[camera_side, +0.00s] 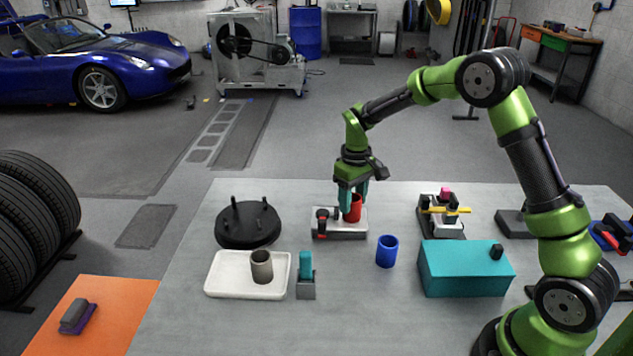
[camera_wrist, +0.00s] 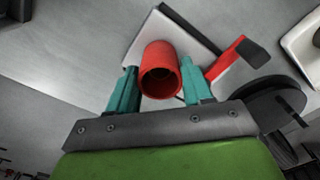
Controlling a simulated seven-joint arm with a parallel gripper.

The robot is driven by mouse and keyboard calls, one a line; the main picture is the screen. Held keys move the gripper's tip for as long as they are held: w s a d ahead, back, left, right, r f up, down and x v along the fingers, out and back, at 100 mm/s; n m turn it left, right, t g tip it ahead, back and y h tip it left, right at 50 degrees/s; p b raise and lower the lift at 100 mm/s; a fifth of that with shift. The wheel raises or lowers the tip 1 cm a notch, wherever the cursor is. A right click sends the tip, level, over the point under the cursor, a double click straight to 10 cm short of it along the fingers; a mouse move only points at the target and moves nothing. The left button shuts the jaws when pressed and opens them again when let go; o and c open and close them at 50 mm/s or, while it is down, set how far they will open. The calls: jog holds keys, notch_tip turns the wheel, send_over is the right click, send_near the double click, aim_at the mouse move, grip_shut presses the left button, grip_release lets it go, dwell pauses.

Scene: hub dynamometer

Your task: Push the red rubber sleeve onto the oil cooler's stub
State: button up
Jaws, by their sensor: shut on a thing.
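The red rubber sleeve (camera_side: 355,209) is an upright open tube held between the teal fingers of my gripper (camera_side: 352,196). In the wrist view the sleeve (camera_wrist: 160,68) sits between both fingertips of my gripper (camera_wrist: 158,82), and I look into its dark open end. The sleeve is over a pale block with a red-handled clamp (camera_side: 340,230), which also shows in the wrist view (camera_wrist: 190,40). I take this block to be the oil cooler. Its stub is hidden, and I cannot tell whether the sleeve is around it or above it.
A black round plate with pegs (camera_side: 247,225) stands left. A white tray (camera_side: 222,289) holds a grey sleeve (camera_side: 262,266). A teal-topped stand (camera_side: 306,274), blue sleeve (camera_side: 387,251) and teal box (camera_side: 460,272) stand in front. A yellow-barred fixture (camera_side: 443,212) is right.

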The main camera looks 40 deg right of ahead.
jog(key=o, duration=0.7)
notch_tip(320, 180, up, 11)
dwell(0.8)
jog(key=s+a+r+m+t, duration=0.1)
jog(key=s+a+r+t, duration=0.1)
jog(key=s, duration=0.5)
jog(key=s+a+r+m+t+y, duration=0.1)
jog(key=s+a+r+t, duration=0.1)
jog(key=s+a, duration=0.3)
jog(key=s+a+r+m+t+y, duration=0.1)
jog(key=s+a+r+m+t, duration=0.1)
jog(key=s, duration=0.9)
jog(key=shift+a+r+t, duration=0.6)
jog(key=shift+a+r, duration=0.05)
jog(key=shift+a, duration=0.05)
